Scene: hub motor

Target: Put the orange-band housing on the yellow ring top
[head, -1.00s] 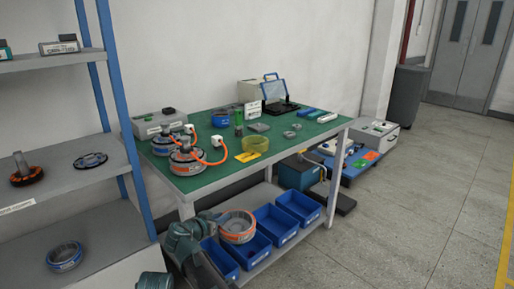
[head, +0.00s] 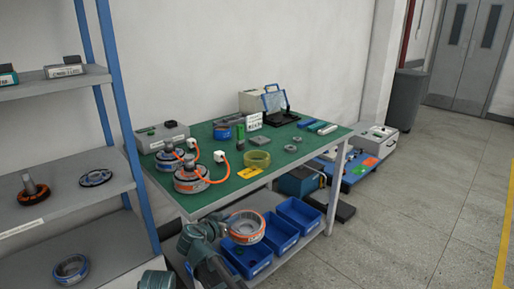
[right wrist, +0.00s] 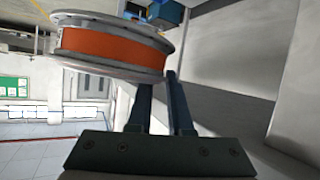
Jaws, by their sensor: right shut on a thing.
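The orange-band housing (head: 245,228) is a round metal ring with an orange band. My right gripper (head: 224,228) is shut on it and holds it in the air in front of the table, above the blue bins. In the right wrist view the housing (right wrist: 110,48) sits at the ends of the fingers (right wrist: 160,95), its orange band facing the camera. My left gripper is not in view.
The green table (head: 225,200) carries two motor units with orange cables (head: 190,178) at left, a yellow card (head: 250,172) in front of the ring, and small parts behind. Blue bins (head: 298,216) fill the lower shelf. A grey shelf rack (head: 70,220) stands at left.

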